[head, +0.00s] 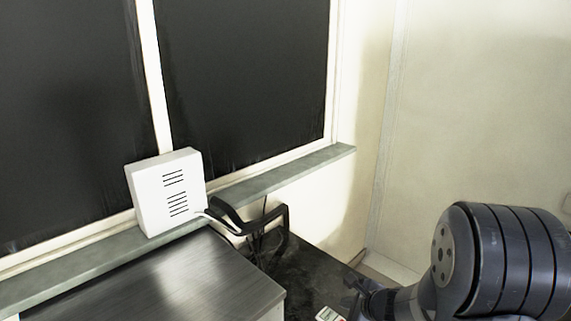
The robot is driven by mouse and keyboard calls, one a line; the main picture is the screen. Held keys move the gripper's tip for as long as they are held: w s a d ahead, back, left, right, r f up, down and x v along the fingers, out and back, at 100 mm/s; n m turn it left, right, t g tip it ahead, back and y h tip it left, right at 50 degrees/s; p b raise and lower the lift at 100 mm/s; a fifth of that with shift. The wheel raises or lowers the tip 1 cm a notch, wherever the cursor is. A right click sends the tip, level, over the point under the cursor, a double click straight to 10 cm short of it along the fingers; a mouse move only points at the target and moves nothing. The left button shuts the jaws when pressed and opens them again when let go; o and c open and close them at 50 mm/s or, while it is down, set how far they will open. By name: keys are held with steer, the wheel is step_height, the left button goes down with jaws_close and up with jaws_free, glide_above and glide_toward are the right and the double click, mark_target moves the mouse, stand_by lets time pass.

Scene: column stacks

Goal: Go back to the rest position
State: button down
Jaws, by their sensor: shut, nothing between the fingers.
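A large dark, ringed joint of my arm fills the lower right of the head view. A pale grey link runs left from it to a small dark end piece, which I take to be my gripper (366,299). It is low in the picture, over or in front of the dark surface there. It looks shut, with nothing seen held in it. Its fingertips are small and hard to make out, and its lower part is cut off by the frame edge.
A white slotted box (166,191) stands by the window sill (290,176). A dark-topped cabinet (190,283) is at lower left. A black bent handle-like thing (248,222) with cables is beside it. A small white item (327,314) lies at the bottom edge. The right wall (480,110) is bare.

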steer(key=shift+r+p, duration=0.95)
steer(key=shift+r, duration=0.75)
steer(key=shift+f, duration=0.2)
